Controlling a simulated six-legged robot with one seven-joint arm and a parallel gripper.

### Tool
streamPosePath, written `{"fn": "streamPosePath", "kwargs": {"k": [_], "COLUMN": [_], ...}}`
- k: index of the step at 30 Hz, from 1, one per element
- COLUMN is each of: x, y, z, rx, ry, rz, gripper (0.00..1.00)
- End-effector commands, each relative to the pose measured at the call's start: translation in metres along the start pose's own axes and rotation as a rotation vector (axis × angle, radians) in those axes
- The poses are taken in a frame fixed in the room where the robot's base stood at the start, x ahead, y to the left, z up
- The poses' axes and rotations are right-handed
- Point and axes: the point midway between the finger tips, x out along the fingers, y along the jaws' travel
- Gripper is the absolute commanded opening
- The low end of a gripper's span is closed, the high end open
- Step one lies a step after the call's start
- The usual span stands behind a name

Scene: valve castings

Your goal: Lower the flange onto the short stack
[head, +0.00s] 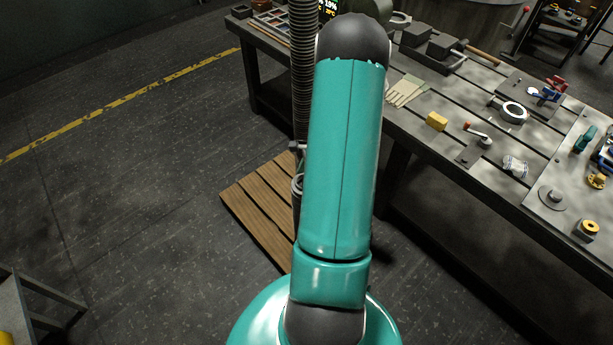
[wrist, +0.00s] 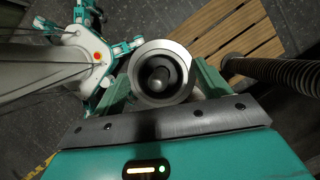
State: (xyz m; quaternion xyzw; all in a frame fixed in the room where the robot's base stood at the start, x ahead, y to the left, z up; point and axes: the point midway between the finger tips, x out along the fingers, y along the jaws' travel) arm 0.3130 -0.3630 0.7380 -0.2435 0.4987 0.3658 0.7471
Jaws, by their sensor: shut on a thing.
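In the wrist view, a round grey metal flange (wrist: 141,78) sits between the two teal fingers of my gripper (wrist: 163,80), which is shut on it. Its wide pale rim surrounds a dark bore. A rounded grey post or knob (wrist: 158,81) shows inside the bore; I cannot tell what it belongs to. A pale rounded edge shows just below the flange, mostly covered. In the head view my teal arm hides the gripper. Grey ring-like metal (head: 297,184) shows at the arm's left edge over the pallet; I cannot make out a short stack clearly.
A slatted wooden pallet (head: 258,205) lies on the dark floor and also shows in the wrist view (wrist: 245,32). A corrugated hose (wrist: 275,75) passes right of the flange. A workbench (head: 455,105) with castings and tools stands at right. The floor at left is mostly clear.

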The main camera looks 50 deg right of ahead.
Motion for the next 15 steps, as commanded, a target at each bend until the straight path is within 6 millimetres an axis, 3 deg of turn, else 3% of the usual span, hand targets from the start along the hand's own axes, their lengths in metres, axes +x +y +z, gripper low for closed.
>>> {"fn": "streamPosePath", "kwargs": {"k": [1, 2, 5, 15], "x": [0.0011, 0.0013, 0.001, -0.0037], "y": [-0.0003, -0.0003, -0.0004, -0.0004], "z": [-0.0005, -0.0006, -0.0005, -0.0007], "rx": [0.0, 0.0, 0.0, 0.0], "ry": [0.0, 0.0, 0.0, 0.001], "rz": [0.0, 0.0, -0.001, -0.001], "gripper": [0.38, 0.77, 0.97, 1.0]}}
